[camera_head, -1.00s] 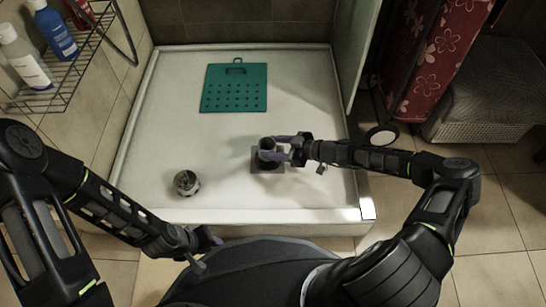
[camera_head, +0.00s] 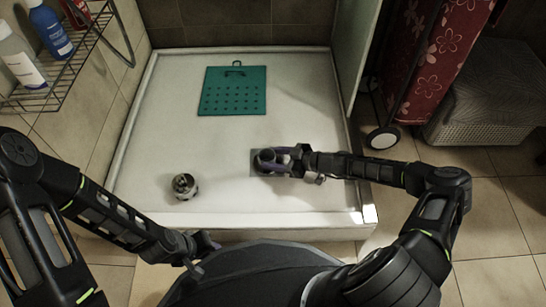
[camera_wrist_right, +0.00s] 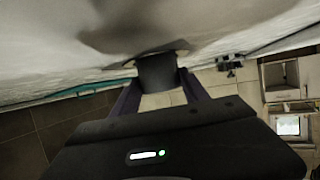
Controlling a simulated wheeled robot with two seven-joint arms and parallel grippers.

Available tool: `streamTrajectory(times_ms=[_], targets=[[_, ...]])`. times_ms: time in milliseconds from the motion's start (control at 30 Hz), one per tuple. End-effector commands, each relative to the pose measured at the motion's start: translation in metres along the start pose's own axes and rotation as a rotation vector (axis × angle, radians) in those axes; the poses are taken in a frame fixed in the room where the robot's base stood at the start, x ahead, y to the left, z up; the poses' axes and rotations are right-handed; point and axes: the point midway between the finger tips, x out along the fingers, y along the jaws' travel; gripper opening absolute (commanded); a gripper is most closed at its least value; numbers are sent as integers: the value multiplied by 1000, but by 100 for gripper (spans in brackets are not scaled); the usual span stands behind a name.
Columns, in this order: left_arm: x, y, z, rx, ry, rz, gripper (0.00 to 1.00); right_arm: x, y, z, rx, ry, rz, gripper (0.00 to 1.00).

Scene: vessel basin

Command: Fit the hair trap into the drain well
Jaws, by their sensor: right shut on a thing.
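The hair trap, a dark grey cylinder (camera_head: 265,157), is held between the purple fingers of my right gripper (camera_head: 278,160) in the head view. It also shows between the fingers in the right wrist view (camera_wrist_right: 158,73). It is over the dark square drain area (camera_head: 254,169) in the white shower tray. The well's opening is hidden by the trap and gripper, so I cannot tell how far the trap is inside it. My left gripper (camera_head: 203,245) is low, in front of the tray's front edge; its fingers are too unclear to judge.
A round metallic cup-like piece (camera_head: 184,186) stands on the tray (camera_head: 205,150) to the left. A teal perforated mat (camera_head: 232,92) lies at the back. A wire shelf (camera_head: 75,68) with bottles is on the left wall; a wicker box (camera_head: 478,130) stands right.

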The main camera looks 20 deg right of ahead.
Motion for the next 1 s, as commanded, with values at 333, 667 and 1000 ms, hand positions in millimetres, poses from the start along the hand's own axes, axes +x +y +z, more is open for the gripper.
streamTrajectory(times_ms=[333, 667, 1000], targets=[[0, 0, 0, 0, 0, 0, 27, 4, 0, 9, 1, 1, 0, 14], [0, 0, 0, 0, 0, 0, 27, 4, 0, 9, 0, 0, 0, 72], [0, 0, 0, 0, 0, 0, 27, 3, 0, 7, 0, 0, 0, 74]])
